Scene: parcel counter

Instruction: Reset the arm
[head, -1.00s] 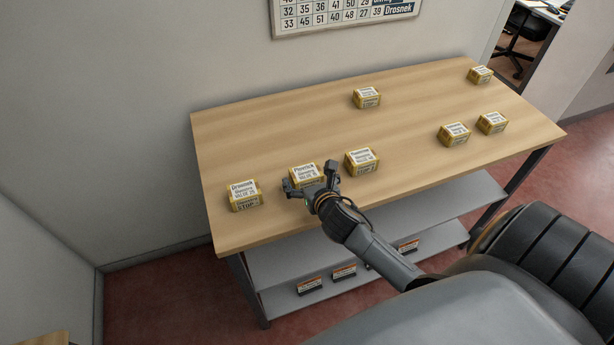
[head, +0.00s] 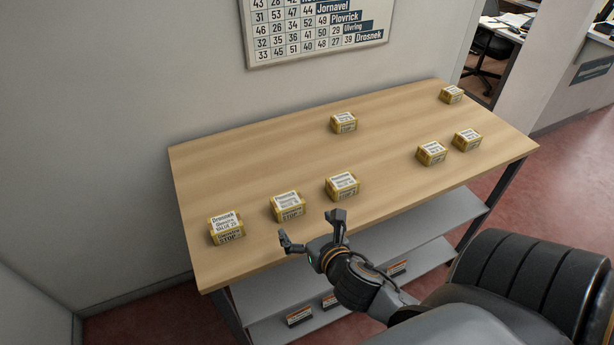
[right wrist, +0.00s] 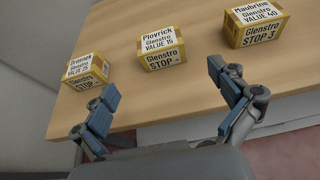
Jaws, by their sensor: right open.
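My left gripper is not in view.
The wooden table (head: 240,160) also bears several yellow parcels farther back and right, such as one near the middle back (head: 344,122). A grey shelf (head: 400,238) below holds small labelled boxes. A number board (head: 318,30) hangs on the wall.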

